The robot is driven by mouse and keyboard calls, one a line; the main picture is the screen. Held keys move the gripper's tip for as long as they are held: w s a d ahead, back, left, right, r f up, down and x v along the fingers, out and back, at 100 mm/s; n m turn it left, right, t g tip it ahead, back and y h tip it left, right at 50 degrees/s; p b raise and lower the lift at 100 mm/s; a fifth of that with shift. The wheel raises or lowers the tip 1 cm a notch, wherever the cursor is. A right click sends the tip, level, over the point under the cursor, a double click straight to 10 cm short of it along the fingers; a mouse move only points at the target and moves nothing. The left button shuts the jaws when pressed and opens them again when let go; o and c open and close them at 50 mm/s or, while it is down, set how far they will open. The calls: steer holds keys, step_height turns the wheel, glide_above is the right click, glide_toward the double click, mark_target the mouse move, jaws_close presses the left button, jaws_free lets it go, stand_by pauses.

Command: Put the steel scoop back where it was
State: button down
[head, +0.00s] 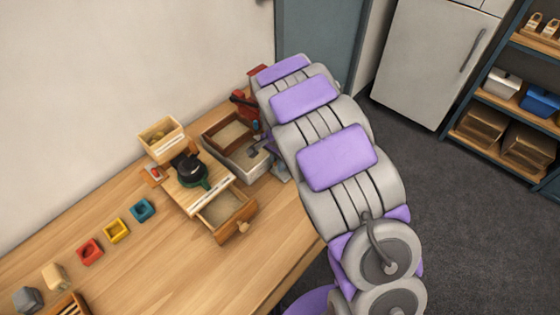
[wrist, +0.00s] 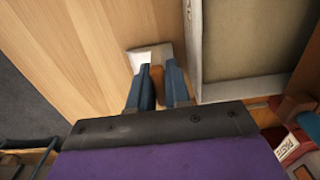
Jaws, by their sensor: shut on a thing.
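The steel scoop (wrist: 143,57) shows in the wrist view as a pale, flat piece beyond my fingertips, over bare wooden tabletop. Its orange-brown handle (wrist: 157,79) lies between the two blue-grey fingers of my gripper (wrist: 159,84), which is shut on it. The scoop is just left of a pale-walled bin (wrist: 194,50) with a beige inside. I cannot tell whether the scoop touches the table. In the head view my arm hides most of the gripper; a small grey piece (head: 281,172) beside the bin may be the scoop.
On the table (head: 150,275) stand a two-part bin (head: 246,178), an open drawer (head: 238,232), a wooden box (head: 163,138) and a dark green-and-black device (head: 190,170). Small coloured cups, such as a red one (head: 90,251), line the left. The front tabletop is clear.

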steer(key=c, duration=1.5)
jaws_free()
steer(key=shift+a+f, duration=0.15)
steer(key=shift+a, duration=0.4)
steer(key=shift+o, duration=0.7)
steer(key=shift+a, duration=0.45)
steer(key=shift+d, duration=0.9)
steer(key=shift+a+r, duration=0.35)
steer(key=shift+r, duration=0.2)
step_height(320, 180, up, 10)
steer(key=p, duration=0.3)
steer(key=s+d+r+n, duration=0.1)
steer(key=s+d+r, duration=0.4)
steer(key=s+r, duration=0.1)
steer(key=s+d+r+n, duration=0.1)
steer(key=s+d+n, duration=0.1)
steer(key=s, duration=0.8)
steer(key=s+d+r+n+g, duration=0.1)
steer(key=s+d+r+n, duration=0.1)
steer(key=s, duration=0.8)
steer(key=s+d+r+n, duration=0.2)
steer(key=s+n, duration=0.2)
steer(key=s, duration=0.7)
steer(key=shift+d+g, duration=0.35)
steer(key=shift+g, duration=0.05)
